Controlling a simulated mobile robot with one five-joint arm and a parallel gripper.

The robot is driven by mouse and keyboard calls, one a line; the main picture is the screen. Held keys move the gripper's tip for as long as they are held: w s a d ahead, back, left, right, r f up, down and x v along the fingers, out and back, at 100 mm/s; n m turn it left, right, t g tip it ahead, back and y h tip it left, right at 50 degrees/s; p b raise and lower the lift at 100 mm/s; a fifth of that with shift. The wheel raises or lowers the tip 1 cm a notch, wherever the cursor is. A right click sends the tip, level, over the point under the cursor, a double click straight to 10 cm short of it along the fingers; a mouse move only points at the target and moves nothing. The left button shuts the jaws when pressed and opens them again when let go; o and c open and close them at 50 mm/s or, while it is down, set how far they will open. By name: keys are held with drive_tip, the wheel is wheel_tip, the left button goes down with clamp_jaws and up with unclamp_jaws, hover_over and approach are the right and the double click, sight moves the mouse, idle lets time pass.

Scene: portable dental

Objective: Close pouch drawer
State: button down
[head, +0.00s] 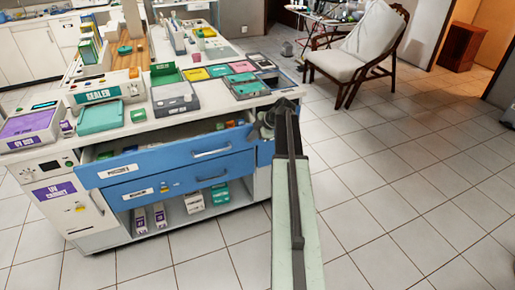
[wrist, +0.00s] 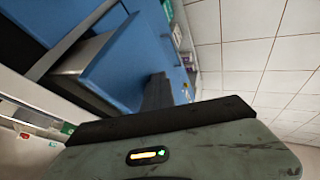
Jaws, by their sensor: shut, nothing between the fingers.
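The pouch drawer (head: 165,165) is the upper blue drawer of the white cabinet, with a white label and a light bar handle (head: 212,153). It stands pulled out, and several small items show inside behind its front. My gripper (head: 262,125) is at the drawer's right end, at about the height of its top edge, shut and empty. In the wrist view the picture is turned, and my dark fingers (wrist: 157,92) show against the blue fronts (wrist: 125,60). Whether they touch the drawer is unclear. My arm hides part of the cabinet's right side.
A second blue drawer (head: 180,186) below looks shut. An open shelf (head: 180,222) with several boxes lies beneath it. The white countertop (head: 135,128) is crowded with trays and boxes. The tiled floor (head: 400,200) to the right is clear, with a chair (head: 355,55) farther back.

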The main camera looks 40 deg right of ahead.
sight(239, 123)
drive_tip(key=w+d, duration=0.1)
drive_tip(key=w, duration=0.3)
drive_tip(key=w+d, duration=0.1)
drive_tip(key=w, duration=0.3)
drive_tip(key=w+d, duration=0.2)
drive_tip(key=w, duration=0.2)
drive_tip(key=shift+w+r, duration=0.1)
drive_tip(key=shift+w, duration=0.25)
drive_tip(key=shift+w, duration=0.1)
